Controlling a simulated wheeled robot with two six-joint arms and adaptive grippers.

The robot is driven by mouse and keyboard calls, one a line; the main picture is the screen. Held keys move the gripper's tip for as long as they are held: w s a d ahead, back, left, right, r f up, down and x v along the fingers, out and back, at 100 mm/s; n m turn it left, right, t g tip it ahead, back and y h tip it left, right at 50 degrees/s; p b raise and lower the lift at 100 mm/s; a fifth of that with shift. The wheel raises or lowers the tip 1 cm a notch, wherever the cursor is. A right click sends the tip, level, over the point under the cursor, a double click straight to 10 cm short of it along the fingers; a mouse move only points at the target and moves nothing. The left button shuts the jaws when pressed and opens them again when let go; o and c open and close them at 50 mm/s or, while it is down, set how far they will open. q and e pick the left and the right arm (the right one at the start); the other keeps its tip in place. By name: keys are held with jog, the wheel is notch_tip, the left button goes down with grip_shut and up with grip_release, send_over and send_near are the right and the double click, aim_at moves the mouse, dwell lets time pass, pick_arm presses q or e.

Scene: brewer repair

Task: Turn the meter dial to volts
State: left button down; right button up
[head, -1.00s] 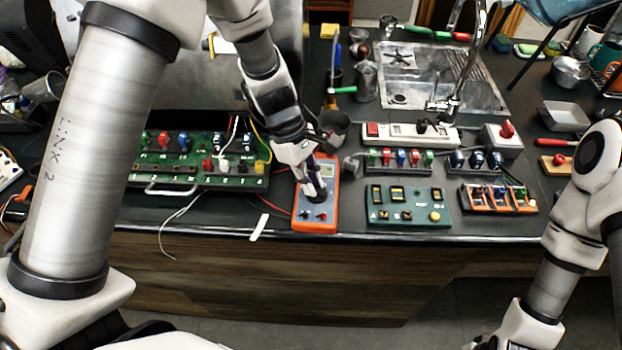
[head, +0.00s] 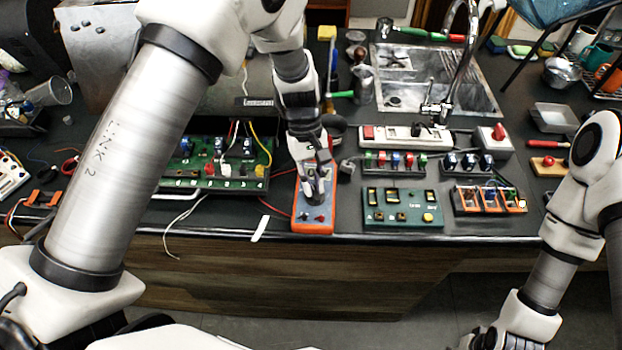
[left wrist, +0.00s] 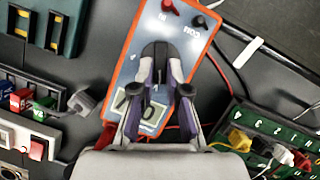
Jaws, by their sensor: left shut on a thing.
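The meter (head: 326,208) is an orange-edged box with a blue-grey face, lying on the bench near its front edge. The left wrist view shows the meter (left wrist: 128,72) with a display window (left wrist: 150,117) and a red and a black jack at its end. My left gripper (head: 313,196) is over the meter, pointing down, with its fingertips shut at the dial on the face. In the left wrist view the fingertips (left wrist: 161,52) cover the dial, so its setting cannot be read. My right arm is at the right; its fingers do not show.
A green circuit board (head: 205,185) with cables lies left of the meter. A green button panel (head: 403,207) and an orange terminal block (head: 490,200) lie to the right. A white power strip (head: 405,135) and the sink (head: 436,75) are behind. The front edge is close.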

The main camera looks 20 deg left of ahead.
pick_arm(q)
jog(key=shift+w+d+m, duration=0.1)
jog(key=shift+w+m, duration=0.05)
jog(key=shift+m, duration=0.45)
jog(key=c, duration=1.2)
grip_release()
jog(key=shift+c, duration=0.2)
jog(key=shift+o, duration=0.4)
jog(key=shift+w+f, duration=0.15)
jog(key=shift+w, duration=0.15)
jog(key=v, duration=1.2)
jog(key=shift+w+d, duration=0.15)
jog(key=shift+d, duration=0.15)
